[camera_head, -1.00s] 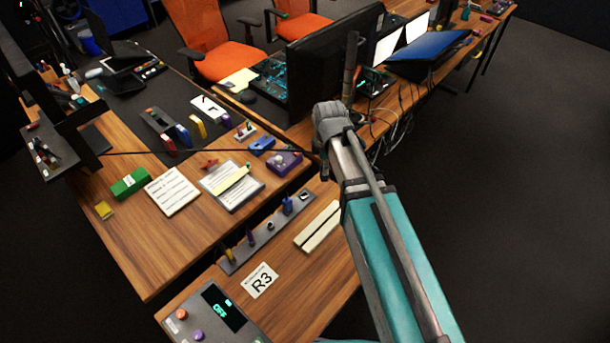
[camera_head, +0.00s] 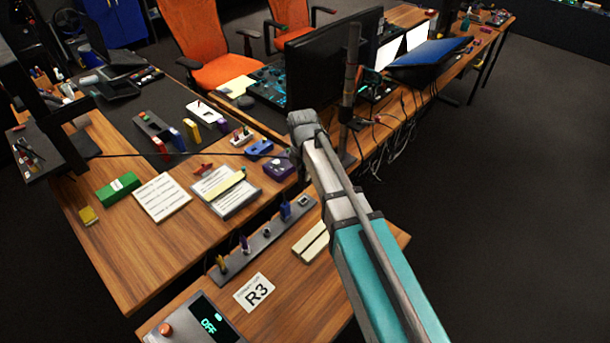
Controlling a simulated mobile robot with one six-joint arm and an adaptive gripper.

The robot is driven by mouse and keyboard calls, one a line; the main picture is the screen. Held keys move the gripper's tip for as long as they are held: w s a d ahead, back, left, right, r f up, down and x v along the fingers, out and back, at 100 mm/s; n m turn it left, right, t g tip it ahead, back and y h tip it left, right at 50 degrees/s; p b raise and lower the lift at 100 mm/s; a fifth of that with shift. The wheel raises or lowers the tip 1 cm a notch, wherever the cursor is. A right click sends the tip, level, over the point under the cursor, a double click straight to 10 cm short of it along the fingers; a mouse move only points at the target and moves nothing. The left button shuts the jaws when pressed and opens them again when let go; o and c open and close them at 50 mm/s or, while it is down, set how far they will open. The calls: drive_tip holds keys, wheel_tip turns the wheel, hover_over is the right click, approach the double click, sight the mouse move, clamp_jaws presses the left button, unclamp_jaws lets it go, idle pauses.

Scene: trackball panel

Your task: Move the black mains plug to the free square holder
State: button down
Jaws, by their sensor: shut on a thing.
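My arm comes in from the lower right, and its grey wrist is above the gap between the two desks. Only a small dark part of my gripper (camera_head: 294,158) shows below the wrist, beside the purple trackball box. A thin black cable (camera_head: 180,154) runs from the left to it. The black mains plug itself is not clear; it appears held in the shut gripper at the cable's end. A dark grey holder rail (camera_head: 254,251) on the near desk carries a yellow plug (camera_head: 221,264), a purple one (camera_head: 244,244) and a blue one (camera_head: 286,211). At its far right end is a square holder (camera_head: 303,201), seemingly empty.
The purple trackball box (camera_head: 279,167) and a clipboard (camera_head: 225,192) lie behind the rail. Cream bars (camera_head: 311,241), an R3 card (camera_head: 255,292) and a panel reading OFF (camera_head: 205,322) are in front. A dark upright pole (camera_head: 350,80) stands right of my wrist.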

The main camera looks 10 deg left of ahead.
sight(303, 184)
idle(0.3)
drive_tip(key=shift+f+b, duration=0.3)
drive_tip(key=shift+w+f+b, duration=0.1)
drive_tip(key=shift+f+b, duration=2.5)
drive_tip(key=shift+b, duration=0.05)
drive_tip(key=shift+f+b, duration=1.3)
drive_tip(key=shift+f, duration=0.05)
idle(0.4)
drive_tip(key=c, duration=1)
unclamp_jaws()
drive_tip(key=o, duration=0.6)
drive_tip(key=shift+r, duration=0.2)
wheel_tip(303, 184, up, 8)
drive_tip(key=p, duration=0.8)
drive_tip(key=shift+r, duration=0.1)
